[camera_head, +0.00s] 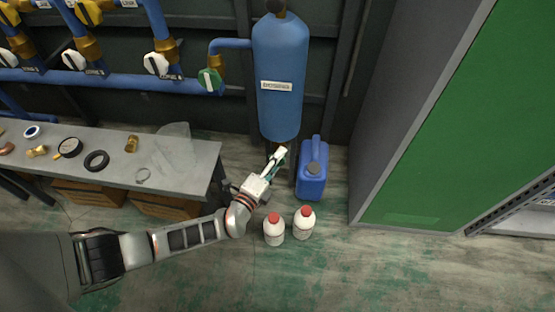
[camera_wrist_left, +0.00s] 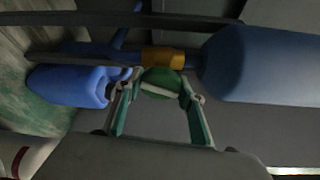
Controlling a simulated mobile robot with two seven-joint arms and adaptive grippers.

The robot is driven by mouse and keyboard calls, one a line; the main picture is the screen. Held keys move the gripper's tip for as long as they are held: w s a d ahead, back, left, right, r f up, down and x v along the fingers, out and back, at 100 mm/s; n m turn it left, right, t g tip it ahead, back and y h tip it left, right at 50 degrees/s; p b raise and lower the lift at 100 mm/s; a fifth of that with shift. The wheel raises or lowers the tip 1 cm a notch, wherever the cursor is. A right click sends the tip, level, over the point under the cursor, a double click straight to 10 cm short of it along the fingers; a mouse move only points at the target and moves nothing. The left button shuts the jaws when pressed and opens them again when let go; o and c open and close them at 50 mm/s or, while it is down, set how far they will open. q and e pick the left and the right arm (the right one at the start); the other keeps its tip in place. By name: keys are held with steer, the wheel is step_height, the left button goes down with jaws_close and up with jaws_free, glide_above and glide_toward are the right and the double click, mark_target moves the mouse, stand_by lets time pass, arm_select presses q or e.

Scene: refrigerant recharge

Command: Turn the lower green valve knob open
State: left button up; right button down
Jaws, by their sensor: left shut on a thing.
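The lower green valve knob (camera_wrist_left: 162,82) shows in the left wrist view, round and green with a pale bar across its face. It sits beside a brass fitting (camera_wrist_left: 162,58) at the end of the blue tank (camera_wrist_left: 262,62). My left gripper (camera_wrist_left: 158,86) has its green-padded fingers on either side of the knob and is shut on it. In the head view my left gripper (camera_head: 278,155) is just below the blue tank (camera_head: 280,70). It hides the lower knob there. My right gripper is not in view.
A blue jerrycan (camera_head: 312,175) stands close to the right of my gripper. Two white bottles (camera_head: 274,232) with red caps stand on the floor nearby. A grey workbench (camera_head: 190,160) is at the left. Another green knob (camera_head: 209,80) sits higher on the piping.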

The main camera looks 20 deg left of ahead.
arm_select(q)
steer(key=shift+w+r+n+t, duration=0.1)
steer(key=shift+n+t, duration=0.6)
steer(key=shift+n, duration=1.2)
steer(key=o, duration=1.1)
steer(key=shift+o, duration=0.2)
steer(key=s+a+f, duration=0.1)
steer(key=s, duration=1.1)
steer(key=shift+a, duration=0.15)
